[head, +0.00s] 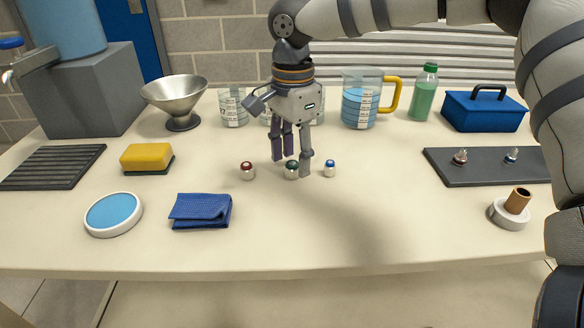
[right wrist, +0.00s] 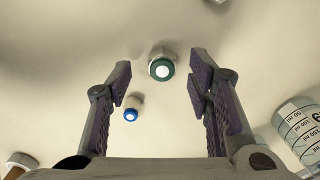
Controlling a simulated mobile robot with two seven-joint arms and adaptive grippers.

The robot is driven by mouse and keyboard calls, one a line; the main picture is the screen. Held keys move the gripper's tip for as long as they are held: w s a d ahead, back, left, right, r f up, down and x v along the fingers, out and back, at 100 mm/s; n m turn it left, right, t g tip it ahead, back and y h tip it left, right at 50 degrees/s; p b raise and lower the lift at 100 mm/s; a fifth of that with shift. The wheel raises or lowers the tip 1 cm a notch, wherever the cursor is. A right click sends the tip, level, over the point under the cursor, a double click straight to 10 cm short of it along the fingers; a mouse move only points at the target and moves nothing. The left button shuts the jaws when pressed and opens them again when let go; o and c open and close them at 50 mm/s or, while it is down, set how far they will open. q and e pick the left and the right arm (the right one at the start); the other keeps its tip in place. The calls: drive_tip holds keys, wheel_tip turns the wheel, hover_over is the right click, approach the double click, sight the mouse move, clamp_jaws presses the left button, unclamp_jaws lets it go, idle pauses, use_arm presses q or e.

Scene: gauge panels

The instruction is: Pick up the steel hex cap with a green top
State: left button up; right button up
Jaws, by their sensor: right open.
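The steel hex cap with a green top (head: 291,170) stands on the table between two similar caps. In the right wrist view the green-topped cap (right wrist: 162,66) shows between and just beyond my fingertips. My right gripper (head: 293,168) points down over it, open and empty, with the fingertips close to the cap. In the right wrist view the gripper's (right wrist: 160,80) fingers are spread apart. Whether a finger touches the cap cannot be told. My left gripper is in neither view.
A red-topped cap (head: 248,171) stands to the left and a blue-topped cap (head: 330,168) to the right, both close by. Behind are beakers (head: 232,107), a jug (head: 360,103) and a funnel (head: 176,95). A blue cloth (head: 201,211) lies front left. The front middle of the table is clear.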

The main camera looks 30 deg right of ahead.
drive_tip(key=shift+f, duration=0.95)
drive_tip(key=shift+w, duration=0.1)
clamp_jaws()
